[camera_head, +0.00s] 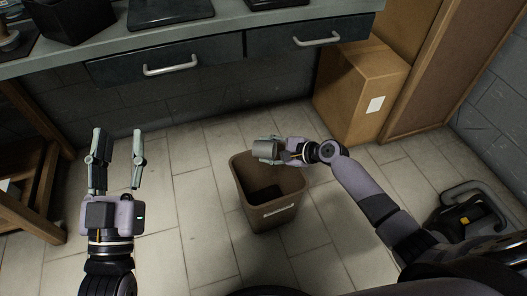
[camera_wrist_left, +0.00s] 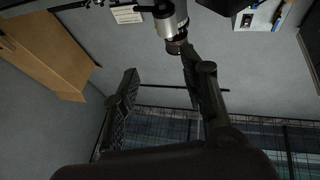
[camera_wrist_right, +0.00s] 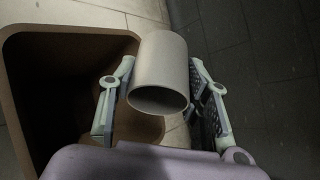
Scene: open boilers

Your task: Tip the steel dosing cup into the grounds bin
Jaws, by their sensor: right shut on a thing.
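The steel dosing cup (camera_head: 264,149) is held between the fingers of my right gripper (camera_head: 277,150), above the back part of the grounds bin (camera_head: 275,214). In the right wrist view the cup (camera_wrist_right: 161,62) lies between the two fingers, its round open mouth facing the wrist camera, beside the bin's opening (camera_wrist_right: 70,35). The cup appears tilted onto its side; its contents cannot be seen. The brown bin stands upright on the floor, dark inside. My left gripper (camera_head: 119,133) is open and empty, left of the bin.
A counter (camera_head: 230,24) with drawers (camera_head: 290,38) runs along the back. Cardboard boxes (camera_head: 352,95) stand at the back right. A dark machine with a handle (camera_head: 470,215) sits at the right, a wooden stand (camera_head: 30,165) at the left. Tiled floor is clear around the bin.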

